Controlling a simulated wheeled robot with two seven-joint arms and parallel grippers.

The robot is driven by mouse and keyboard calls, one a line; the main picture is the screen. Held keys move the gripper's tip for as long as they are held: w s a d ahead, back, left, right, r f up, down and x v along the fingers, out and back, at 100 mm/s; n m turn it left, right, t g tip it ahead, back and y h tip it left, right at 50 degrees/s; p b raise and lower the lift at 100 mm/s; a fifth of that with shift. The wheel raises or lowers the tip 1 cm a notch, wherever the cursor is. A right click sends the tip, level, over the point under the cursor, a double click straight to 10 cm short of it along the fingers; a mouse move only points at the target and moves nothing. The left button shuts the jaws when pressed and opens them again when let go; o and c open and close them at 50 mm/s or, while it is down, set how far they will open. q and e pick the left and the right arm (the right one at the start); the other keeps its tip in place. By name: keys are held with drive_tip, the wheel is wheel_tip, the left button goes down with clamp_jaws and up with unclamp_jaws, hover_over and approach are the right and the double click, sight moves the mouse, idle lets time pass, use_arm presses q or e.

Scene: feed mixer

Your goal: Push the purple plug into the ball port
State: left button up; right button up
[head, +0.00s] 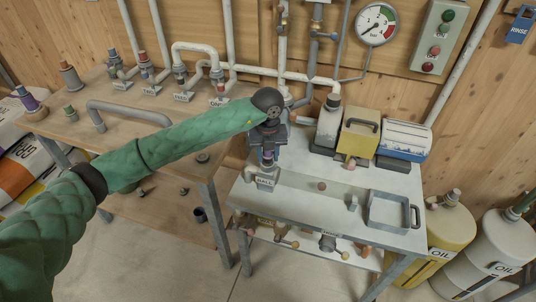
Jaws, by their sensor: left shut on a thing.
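My left gripper (267,143) is at the end of the green-sleeved arm, over the left part of the pale metal bench. It points down and is shut on the purple plug (267,157), of which only a small banded part shows below the fingers. Directly below is the ball port (264,182), a grey block with a label reading BALL. The plug's lower end is at or just above the port's mouth; I cannot tell how deep it sits. My right gripper is out of view.
The metal bench holds a square tray (388,212), a yellow box (359,132) and a blue-and-white box (403,140). Other labelled ports and a bent handle (128,110) stand on the wooden table at left. Pipes and a gauge (376,24) line the wall.

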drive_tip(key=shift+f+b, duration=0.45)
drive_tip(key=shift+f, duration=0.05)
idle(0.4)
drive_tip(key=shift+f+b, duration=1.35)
drive_tip(key=shift+b, duration=0.05)
idle(3.0)
